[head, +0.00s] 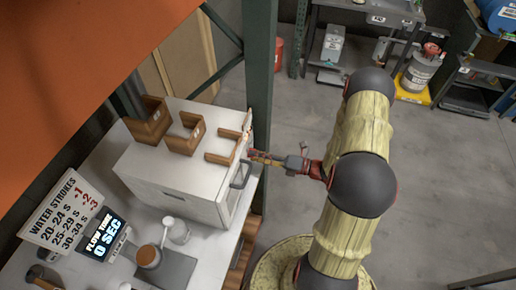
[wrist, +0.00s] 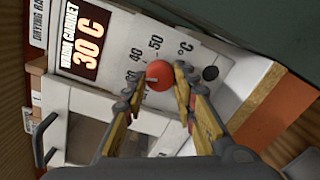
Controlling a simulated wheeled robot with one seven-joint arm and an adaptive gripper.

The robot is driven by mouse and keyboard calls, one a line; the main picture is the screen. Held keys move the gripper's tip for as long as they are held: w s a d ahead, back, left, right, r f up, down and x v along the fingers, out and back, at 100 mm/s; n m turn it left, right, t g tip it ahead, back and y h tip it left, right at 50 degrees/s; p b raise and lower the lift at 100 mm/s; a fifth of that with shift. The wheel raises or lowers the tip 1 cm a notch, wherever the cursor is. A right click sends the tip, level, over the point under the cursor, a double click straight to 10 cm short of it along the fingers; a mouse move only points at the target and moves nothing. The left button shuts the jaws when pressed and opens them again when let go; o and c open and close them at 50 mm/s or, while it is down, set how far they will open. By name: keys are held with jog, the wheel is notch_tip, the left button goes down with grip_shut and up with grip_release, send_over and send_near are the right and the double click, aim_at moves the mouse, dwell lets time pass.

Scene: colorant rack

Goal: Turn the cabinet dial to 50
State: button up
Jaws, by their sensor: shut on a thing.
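The white cabinet (head: 170,185) stands on the counter at left in the head view. In the wrist view its panel (wrist: 115,45) has a sign reading "WARM CABINET" and "30 C". The round red dial (wrist: 160,73) sits on this panel, with the printed marks 40 and 50 beside it and a short pale mark on its left side. My gripper (wrist: 161,88) has its two fingers on either side of the dial and is shut on it. In the head view my gripper (head: 254,156) reaches the cabinet's right face; the dial cannot be made out there.
The cabinet's door handle (head: 241,175) sticks out just below my gripper. A green rack post (head: 260,70) stands close behind it. Brown holders (head: 186,134) stand on the cabinet top. A "FLOW TUNE 0 SEC" display (head: 104,238) is on the counter.

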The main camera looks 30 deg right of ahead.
jog(key=m+p, duration=0.3)
jog(key=shift+r+m, duration=0.2)
jog(key=shift+m, duration=0.1)
jog(key=m+p, duration=0.3)
jog(key=shift+m, duration=0.3)
jog(key=m+p, duration=0.1)
jog(key=m, duration=0.2)
jog(key=shift+p, duration=0.4)
jog(key=shift+f+m+p, duration=0.15)
jog(key=shift+m+p, duration=0.55)
jog(key=shift+m, duration=1.6)
jog(key=o, duration=1.2)
jog(key=shift+w, duration=0.1)
jog(key=shift+c, duration=0.2)
jog(key=shift+d, duration=0.1)
jog(key=v, duration=1.2)
